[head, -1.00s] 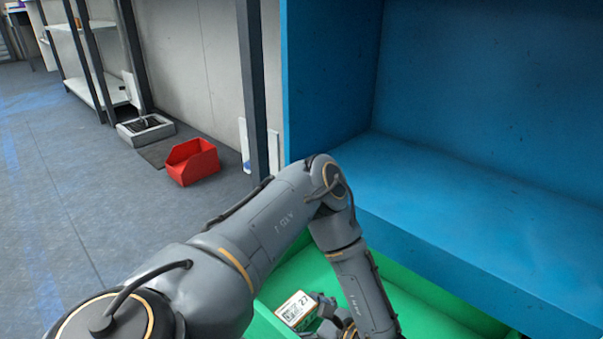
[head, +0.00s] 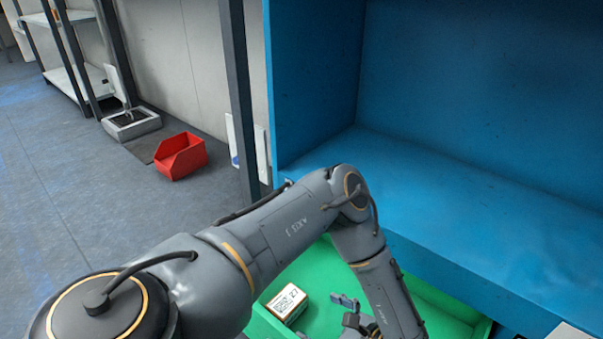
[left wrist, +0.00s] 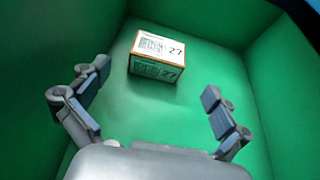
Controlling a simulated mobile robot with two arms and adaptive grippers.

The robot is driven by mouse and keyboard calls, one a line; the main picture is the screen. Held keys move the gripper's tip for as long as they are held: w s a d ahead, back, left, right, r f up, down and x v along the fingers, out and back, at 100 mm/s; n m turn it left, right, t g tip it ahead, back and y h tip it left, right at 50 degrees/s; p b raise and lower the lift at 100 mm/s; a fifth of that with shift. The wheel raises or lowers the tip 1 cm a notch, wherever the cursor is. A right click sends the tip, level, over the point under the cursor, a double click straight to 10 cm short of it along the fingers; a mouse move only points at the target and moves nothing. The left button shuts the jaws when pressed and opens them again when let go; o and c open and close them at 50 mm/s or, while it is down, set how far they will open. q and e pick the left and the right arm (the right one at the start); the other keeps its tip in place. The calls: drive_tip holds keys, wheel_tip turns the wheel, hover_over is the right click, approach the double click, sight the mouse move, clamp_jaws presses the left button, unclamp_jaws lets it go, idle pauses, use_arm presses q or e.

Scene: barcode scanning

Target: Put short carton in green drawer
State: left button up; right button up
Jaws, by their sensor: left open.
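The short carton (head: 287,302) is a small white and brown box with a printed label and the number 27. It lies inside the green drawer (head: 436,300), near its left wall in the head view. In the left wrist view the carton (left wrist: 158,54) rests on the drawer floor (left wrist: 150,108), ahead of the fingers. My left gripper (head: 350,312) is open and empty inside the drawer, to the right of the carton and apart from it. Both its spread fingers show in the left wrist view (left wrist: 152,102). My right gripper is not in view.
A blue shelf unit (head: 450,190) stands above and behind the drawer. A dark post (head: 238,100) rises at its left. A red bin (head: 181,156) and a grey tray (head: 131,123) are on the floor at the back left. The floor at left is clear.

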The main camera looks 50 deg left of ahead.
use_arm(q)
drive_tip(key=shift+p+v, duration=0.5)
drive_tip(key=shift+v, duration=1.3)
